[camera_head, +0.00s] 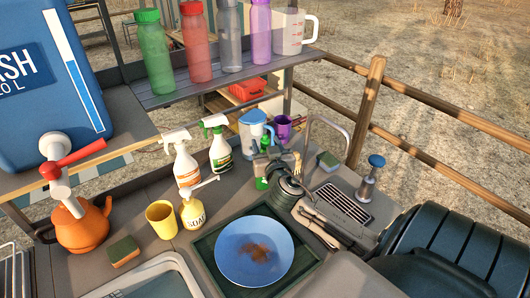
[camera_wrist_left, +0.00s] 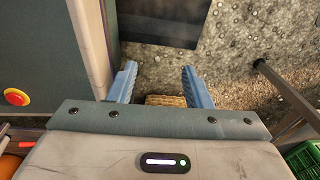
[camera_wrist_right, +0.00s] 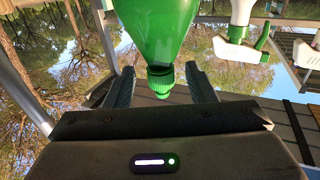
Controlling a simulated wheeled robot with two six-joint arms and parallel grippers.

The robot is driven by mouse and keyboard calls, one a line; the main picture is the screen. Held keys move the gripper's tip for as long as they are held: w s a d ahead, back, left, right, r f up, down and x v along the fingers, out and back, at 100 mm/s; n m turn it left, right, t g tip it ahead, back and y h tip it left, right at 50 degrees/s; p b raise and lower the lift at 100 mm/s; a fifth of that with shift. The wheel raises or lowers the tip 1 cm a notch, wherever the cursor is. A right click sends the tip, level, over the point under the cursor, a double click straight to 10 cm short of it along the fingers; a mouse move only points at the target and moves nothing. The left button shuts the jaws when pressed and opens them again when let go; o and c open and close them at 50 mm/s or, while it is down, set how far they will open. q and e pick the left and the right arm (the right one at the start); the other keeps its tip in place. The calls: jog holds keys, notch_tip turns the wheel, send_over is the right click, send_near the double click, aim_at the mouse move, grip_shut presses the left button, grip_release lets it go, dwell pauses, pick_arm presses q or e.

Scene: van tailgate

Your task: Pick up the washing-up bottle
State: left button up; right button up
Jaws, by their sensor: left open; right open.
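The washing-up bottle is green. In the head view only part of the bottle (camera_head: 262,183) shows, behind my right gripper (camera_head: 276,163). In the right wrist view the bottle (camera_wrist_right: 157,28) looms large and looks upside down, its ribbed green cap (camera_wrist_right: 160,78) between the two fingers of my right gripper (camera_wrist_right: 160,88). Those fingers are open, with a gap on each side of the cap. My left gripper (camera_wrist_left: 158,84) is open and empty over gravelly ground; it is not in the head view.
White spray bottles (camera_head: 186,165), a yellow soap dispenser (camera_head: 193,212) and a yellow cup (camera_head: 161,220) stand left of the bottle. A blue-and-white jug (camera_head: 252,128) and purple mug (camera_head: 283,127) stand behind. A tap (camera_head: 330,125) and a blue plate (camera_head: 240,250) are near my right arm.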

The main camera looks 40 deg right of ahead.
jog(key=shift+p+x, duration=0.45)
jog(key=shift+x, duration=0.65)
jog(key=shift+w+d, duration=0.2)
jog(key=shift+w, duration=0.3)
jog(key=shift+s, duration=0.1)
jog(key=c, duration=0.6)
pick_arm(q)
jog(key=shift+w+d+r, duration=0.1)
jog(key=shift+w+r, duration=0.05)
jog(key=shift+r, duration=0.3)
jog(key=shift+w+d+r, duration=0.1)
jog(key=shift+r, duration=0.35)
pick_arm(e)
grip_shut()
pick_arm(q)
jog(key=shift+f, duration=0.1)
pick_arm(e)
jog(key=shift+r, duration=0.2)
